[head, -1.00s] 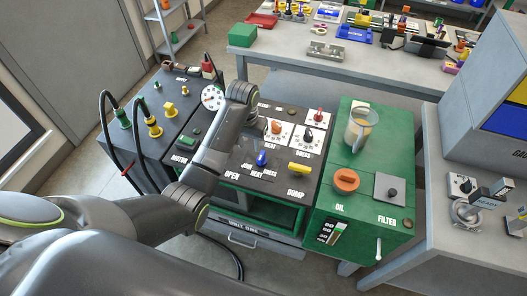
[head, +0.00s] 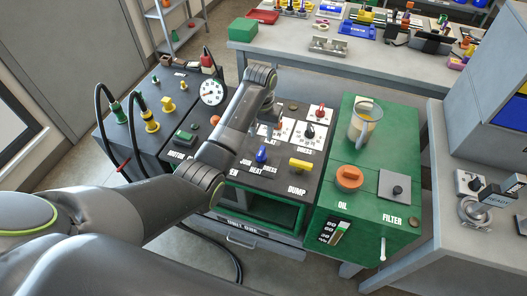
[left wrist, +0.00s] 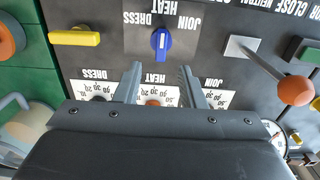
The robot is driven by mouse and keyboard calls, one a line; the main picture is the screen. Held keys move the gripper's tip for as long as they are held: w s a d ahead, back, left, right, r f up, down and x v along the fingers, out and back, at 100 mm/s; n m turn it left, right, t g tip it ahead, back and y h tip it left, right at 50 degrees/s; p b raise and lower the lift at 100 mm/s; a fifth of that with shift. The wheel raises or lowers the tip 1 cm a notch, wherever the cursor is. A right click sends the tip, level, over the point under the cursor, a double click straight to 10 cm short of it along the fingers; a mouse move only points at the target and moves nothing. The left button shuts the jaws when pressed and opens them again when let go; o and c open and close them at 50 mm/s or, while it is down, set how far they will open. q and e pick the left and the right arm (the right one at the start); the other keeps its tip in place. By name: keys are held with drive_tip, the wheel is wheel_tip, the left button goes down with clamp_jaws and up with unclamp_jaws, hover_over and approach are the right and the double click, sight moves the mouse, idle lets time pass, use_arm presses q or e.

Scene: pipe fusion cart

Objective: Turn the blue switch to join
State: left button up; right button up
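The blue switch (head: 261,155) sits on the dark top panel of the cart, above the printed JOIN, HEAT and DRESS labels. In the left wrist view the blue switch (left wrist: 161,42) shows with its handle in line with the HEAT label (left wrist: 150,6); the JOIN label (left wrist: 188,23) is to its right. My left gripper (head: 268,112) is over the panel, behind the switch. In the left wrist view the left gripper (left wrist: 160,84) is open and empty, its two fingers apart and short of the switch. My right gripper is in neither view.
A yellow handle (head: 301,165) is right of the switch. An orange dial (left wrist: 152,103) and its scale show between my fingers. A lever with an orange knob (left wrist: 295,90) stands out at the wrist view's right. A clear jug (head: 363,124) stands on the green unit.

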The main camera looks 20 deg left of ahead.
sight(261, 151)
use_arm(q)
wheel_tip(261, 151, down, 8)
drive_tip(key=shift+f, duration=0.25)
clamp_jaws()
idle(0.3)
